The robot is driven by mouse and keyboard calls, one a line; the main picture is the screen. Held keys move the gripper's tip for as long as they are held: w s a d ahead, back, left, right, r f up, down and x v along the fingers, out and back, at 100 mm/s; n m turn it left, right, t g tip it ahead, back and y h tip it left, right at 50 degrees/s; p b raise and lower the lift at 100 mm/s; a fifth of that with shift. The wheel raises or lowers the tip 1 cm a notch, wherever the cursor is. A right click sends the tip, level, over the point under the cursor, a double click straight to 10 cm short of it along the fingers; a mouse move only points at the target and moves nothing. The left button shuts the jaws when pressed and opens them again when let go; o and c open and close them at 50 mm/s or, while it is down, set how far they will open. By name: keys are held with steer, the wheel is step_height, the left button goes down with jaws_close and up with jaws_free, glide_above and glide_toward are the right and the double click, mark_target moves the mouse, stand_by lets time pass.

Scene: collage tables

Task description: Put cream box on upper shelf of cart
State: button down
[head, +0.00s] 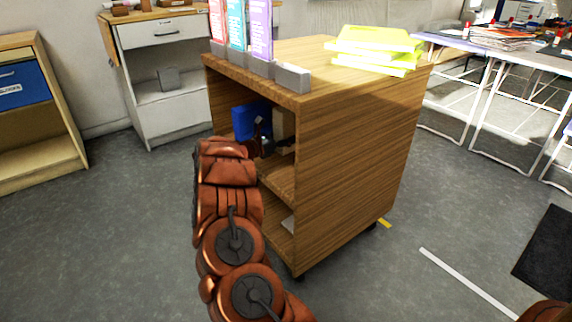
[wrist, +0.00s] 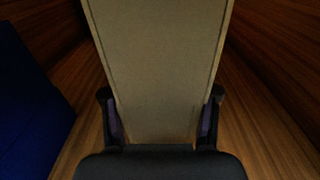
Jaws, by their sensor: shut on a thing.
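The wooden cart (head: 345,170) stands in the middle of the head view, with its open shelf side facing left. My gripper (head: 262,140) reaches into its upper compartment. The cream box (head: 284,128) is in that compartment, partly hidden by the cart's side panel and my gripper. In the wrist view the cream box (wrist: 158,70) fills the middle, upright between the two fingers of my gripper (wrist: 160,128), which are shut on it. The wooden shelf floor (wrist: 255,125) shows beside the box. I cannot tell whether the box's base touches the shelf.
A blue object (head: 248,121) stands in the same compartment, left of the box; it also shows in the wrist view (wrist: 30,105). A white cabinet (head: 165,75) stands behind left. Open floor lies left.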

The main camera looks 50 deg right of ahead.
steer(key=s+a, duration=0.1)
steer(key=a, duration=0.1)
steer(key=s+a+b, duration=0.1)
steer(key=s+a, duration=0.1)
steer(key=a, duration=0.1)
steer(key=s+a+b, duration=0.1)
steer(key=s+a, duration=0.1)
steer(key=shift+a+f, duration=0.25)
steer(key=shift+f, duration=0.15)
steer(key=shift+s+a+f+b, duration=0.25)
steer(key=shift+s+a+b, duration=0.1)
steer(key=shift+f+b, duration=0.65)
steer(key=shift+f, duration=0.9)
steer(key=shift+f, duration=0.15)
steer(key=shift+c, duration=1.4)
jaws_free()
steer(key=shift+w+a, duration=0.15)
steer(key=p+v, duration=0.2)
steer(key=v, duration=0.9)
steer(key=shift+a, duration=0.3)
